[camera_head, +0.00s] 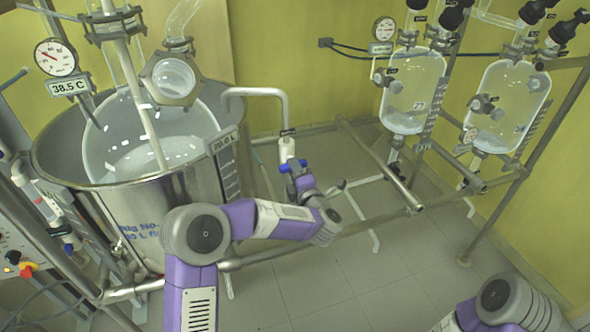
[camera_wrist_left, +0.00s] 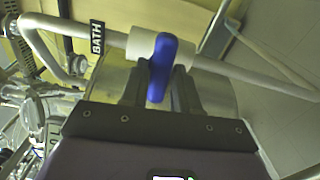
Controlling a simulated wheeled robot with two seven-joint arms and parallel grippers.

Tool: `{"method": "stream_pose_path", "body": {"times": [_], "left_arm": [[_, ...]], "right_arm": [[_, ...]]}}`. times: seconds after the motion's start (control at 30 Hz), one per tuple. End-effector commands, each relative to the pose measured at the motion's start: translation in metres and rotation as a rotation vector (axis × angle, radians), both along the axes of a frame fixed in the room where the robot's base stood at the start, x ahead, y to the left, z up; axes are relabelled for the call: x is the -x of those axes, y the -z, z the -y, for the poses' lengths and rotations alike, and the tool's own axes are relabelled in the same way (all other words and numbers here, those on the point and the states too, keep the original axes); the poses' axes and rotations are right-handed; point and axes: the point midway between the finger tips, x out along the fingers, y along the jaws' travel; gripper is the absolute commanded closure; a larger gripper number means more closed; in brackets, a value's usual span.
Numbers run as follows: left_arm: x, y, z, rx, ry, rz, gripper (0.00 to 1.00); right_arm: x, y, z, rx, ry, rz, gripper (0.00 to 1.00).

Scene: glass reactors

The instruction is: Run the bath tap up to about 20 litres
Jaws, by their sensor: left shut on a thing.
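The bath tap is a grey bent pipe (camera_head: 262,92) whose spout reaches over the rim of the big metal bath (camera_head: 118,190). Its white valve body (camera_head: 287,148) hangs at the pipe's lower end. In the left wrist view, the blue tap handle (camera_wrist_left: 160,68) stands between my fingers beside a "BATH" label (camera_wrist_left: 97,38). My left gripper (camera_head: 295,168) is shut on this handle. The bath's level plate (camera_head: 223,144) appears to read 20.0 L, though it is small and tilted. Water shows in the bath around a glass vessel. My right gripper is out of view.
A round dial (camera_head: 56,57) and a 38.5 C display (camera_head: 68,86) stand at the bath's left. Two glass reactors (camera_head: 412,90) (camera_head: 508,105) hang on a metal frame at the right. Frame rails (camera_head: 380,165) cross near my left arm. Tiled floor is open at front centre.

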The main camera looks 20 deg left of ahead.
Motion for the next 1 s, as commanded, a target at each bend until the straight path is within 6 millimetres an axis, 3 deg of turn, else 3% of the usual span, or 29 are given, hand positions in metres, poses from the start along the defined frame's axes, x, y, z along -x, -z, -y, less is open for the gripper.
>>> {"method": "stream_pose_path", "body": {"times": [0.77,0.8,0.9,1.0], "left_arm": [[-0.0002,-0.0006,0.0004,-0.089,0.001,-0.059,1.0],[-0.0002,-0.0006,0.0004,-0.089,0.001,-0.059,0.67],[-0.0002,-0.0005,0.0004,-0.089,0.001,-0.059,0.52],[-0.0001,-0.0004,0.0004,-0.088,0.001,-0.058,0.51]], "right_arm": [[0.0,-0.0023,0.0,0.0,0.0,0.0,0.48],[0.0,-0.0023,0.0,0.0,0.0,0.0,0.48],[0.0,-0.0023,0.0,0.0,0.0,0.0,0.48],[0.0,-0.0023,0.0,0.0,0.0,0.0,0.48]]}}
